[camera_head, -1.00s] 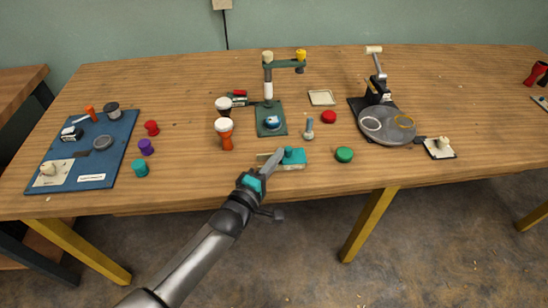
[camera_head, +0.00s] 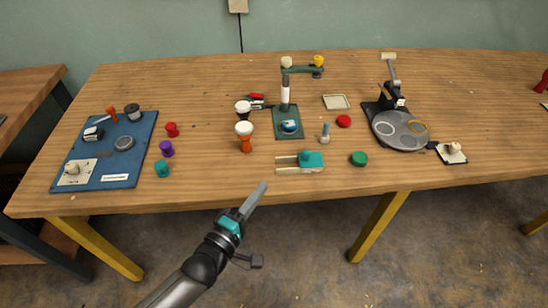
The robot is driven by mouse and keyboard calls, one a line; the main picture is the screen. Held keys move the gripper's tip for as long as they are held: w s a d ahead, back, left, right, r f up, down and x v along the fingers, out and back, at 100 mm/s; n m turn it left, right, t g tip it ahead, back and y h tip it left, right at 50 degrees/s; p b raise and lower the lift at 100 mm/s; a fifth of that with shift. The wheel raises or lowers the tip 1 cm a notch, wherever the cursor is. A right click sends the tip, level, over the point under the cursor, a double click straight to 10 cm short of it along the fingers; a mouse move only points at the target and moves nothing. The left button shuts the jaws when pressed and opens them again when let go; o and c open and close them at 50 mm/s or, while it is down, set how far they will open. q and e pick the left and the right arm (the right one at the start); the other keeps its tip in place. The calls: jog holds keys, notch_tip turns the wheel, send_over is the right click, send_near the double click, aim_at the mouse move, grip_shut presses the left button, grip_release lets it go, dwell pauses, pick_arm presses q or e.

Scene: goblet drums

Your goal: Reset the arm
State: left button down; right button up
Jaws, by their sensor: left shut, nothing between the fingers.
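My left arm comes in from the lower left of the head view. Its left gripper (camera_head: 254,198) is shut and empty. It is in front of the wooden table's (camera_head: 225,190) near edge, apart from the objects on it. The teal block device (camera_head: 312,160) with pale rails lies on the table just beyond and to the right of the gripper. My right gripper is not in the picture.
A blue board (camera_head: 135,158) with small parts lies at the left. Goblet drums (camera_head: 245,143), a green stand (camera_head: 290,125), a round grey plate (camera_head: 401,131) and a green disc (camera_head: 359,159) stand across the table. Several coloured drums are beside the board. The near table strip is clear.

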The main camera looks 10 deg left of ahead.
pick_arm(q)
jog(key=s+a+m+g+y, duration=0.3)
jog(key=s+m+g, duration=0.4)
jog(key=s+m, duration=0.15)
jog(key=s+a+m+g+y, duration=0.25)
jog(key=s+m+g, duration=0.4)
jog(key=s, duration=0.35)
notch_tip(320, 180, down, 21)
jog(key=s+m, duration=0.1)
jog(key=s, duration=0.2)
jog(key=s+a+f+g, duration=0.2)
jog(key=s+f, duration=1.2)
jog(key=s, duration=0.1)
jog(key=shift+a+f, duration=0.15)
jog(key=shift+f, duration=0.15)
